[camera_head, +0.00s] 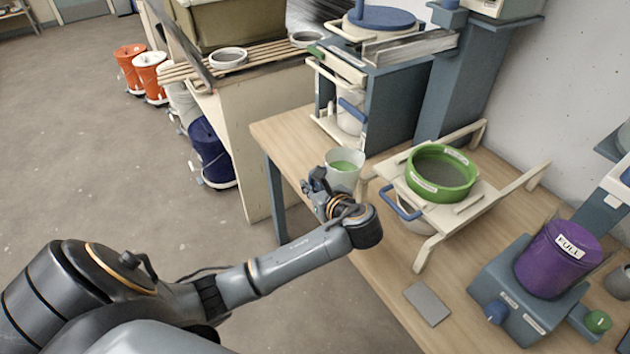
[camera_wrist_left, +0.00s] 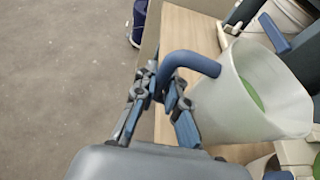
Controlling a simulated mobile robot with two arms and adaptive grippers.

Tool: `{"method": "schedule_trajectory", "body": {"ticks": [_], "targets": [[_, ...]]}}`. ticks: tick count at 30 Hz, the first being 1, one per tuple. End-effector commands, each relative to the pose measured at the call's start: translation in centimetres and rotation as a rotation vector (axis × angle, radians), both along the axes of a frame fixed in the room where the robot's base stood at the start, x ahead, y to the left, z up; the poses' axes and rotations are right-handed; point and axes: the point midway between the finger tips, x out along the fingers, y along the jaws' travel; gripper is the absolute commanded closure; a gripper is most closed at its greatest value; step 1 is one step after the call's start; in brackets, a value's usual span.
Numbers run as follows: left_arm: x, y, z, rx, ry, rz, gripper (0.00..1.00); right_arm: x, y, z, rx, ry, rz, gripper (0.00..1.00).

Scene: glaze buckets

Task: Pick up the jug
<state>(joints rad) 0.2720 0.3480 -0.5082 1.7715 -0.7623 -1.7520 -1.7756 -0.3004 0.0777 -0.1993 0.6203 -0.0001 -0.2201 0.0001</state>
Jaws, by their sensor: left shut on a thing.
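The jug (camera_head: 346,160) is white with green inside and stands out near the left edge of the wooden table. In the left wrist view the jug (camera_wrist_left: 240,105) shows large at the right, with its blue handle (camera_wrist_left: 192,60) reaching toward my fingers. My left gripper (camera_head: 322,186) is beside the jug, and in the left wrist view its fingers (camera_wrist_left: 160,92) are shut on the jug's handle. My arm and gripper hide part of the jug's lower side in the head view. I cannot tell whether its base touches the table. My right gripper is not in view.
A green-rimmed sieve (camera_head: 441,172) sits on a cream wooden frame right of the jug. A purple bucket marked FULL (camera_head: 558,258) stands on a blue-grey base. A grey flat plate (camera_head: 427,304) lies on the table (camera_head: 283,130). A blue-grey cabinet (camera_head: 392,105) stands behind the jug.

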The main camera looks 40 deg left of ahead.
Motion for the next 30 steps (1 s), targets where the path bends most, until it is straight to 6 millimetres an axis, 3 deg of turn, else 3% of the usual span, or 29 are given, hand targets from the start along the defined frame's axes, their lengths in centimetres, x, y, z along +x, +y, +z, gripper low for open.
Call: {"method": "schedule_trajectory", "body": {"ticks": [15, 30], "targets": [[-3.7, -1.3, 1.9, 0.001, -0.005, 0.001, 1.0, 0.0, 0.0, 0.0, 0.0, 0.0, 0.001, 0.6], [-4.6, -1.6, 2.4, 0.001, -0.005, 0.001, 1.0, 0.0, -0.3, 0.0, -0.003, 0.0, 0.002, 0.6]]}}
